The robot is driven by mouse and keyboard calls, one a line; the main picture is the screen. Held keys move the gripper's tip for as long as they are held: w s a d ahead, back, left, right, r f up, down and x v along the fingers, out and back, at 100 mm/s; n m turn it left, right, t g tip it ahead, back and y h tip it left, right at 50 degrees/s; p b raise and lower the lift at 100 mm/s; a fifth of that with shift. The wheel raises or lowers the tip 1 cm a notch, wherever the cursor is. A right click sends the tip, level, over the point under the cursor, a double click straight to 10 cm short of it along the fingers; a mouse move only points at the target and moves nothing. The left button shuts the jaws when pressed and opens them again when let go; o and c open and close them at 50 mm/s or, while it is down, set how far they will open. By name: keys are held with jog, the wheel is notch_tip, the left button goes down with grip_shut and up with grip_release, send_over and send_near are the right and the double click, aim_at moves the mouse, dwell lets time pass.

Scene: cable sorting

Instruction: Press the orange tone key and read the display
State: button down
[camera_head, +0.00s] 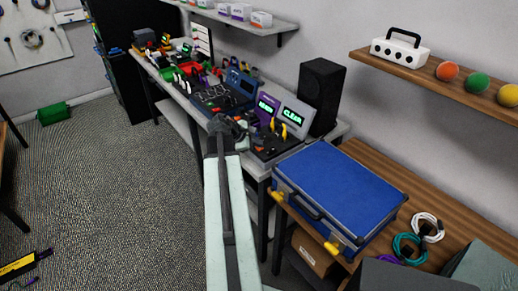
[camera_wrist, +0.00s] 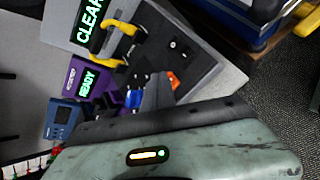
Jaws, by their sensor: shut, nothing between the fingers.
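A small orange key (camera_wrist: 173,80) shows in the wrist view on a dark panel (camera_wrist: 185,52). It lies just right of the dark fingers of my gripper (camera_wrist: 157,88), and I cannot tell whether they touch it. My gripper is shut and empty; in the head view it (camera_head: 226,126) hangs over the bench's front side, left of the displays. A grey unit (camera_head: 293,117) has a display reading CLEAR in green. A purple unit (camera_head: 265,109) beside it has a display reading READY; it also shows in the wrist view (camera_wrist: 85,83). The key is too small to make out in the head view.
Yellow-handled pliers (camera_wrist: 122,27) and a blue-handled tool stand close to the panel. A black speaker (camera_head: 320,95) is behind the displays. A blue case (camera_head: 335,190) sits on the wooden bench to the right. The carpet (camera_head: 120,200) at left is mostly clear.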

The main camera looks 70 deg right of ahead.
aim_at(257, 149)
dwell(0.3)
jog(key=shift+r+p, duration=0.75)
jog(key=shift+p, duration=0.05)
notch_tip(257, 149, up, 5)
jog(key=p, duration=0.5)
jog(key=shift+r, duration=0.15)
dwell(0.3)
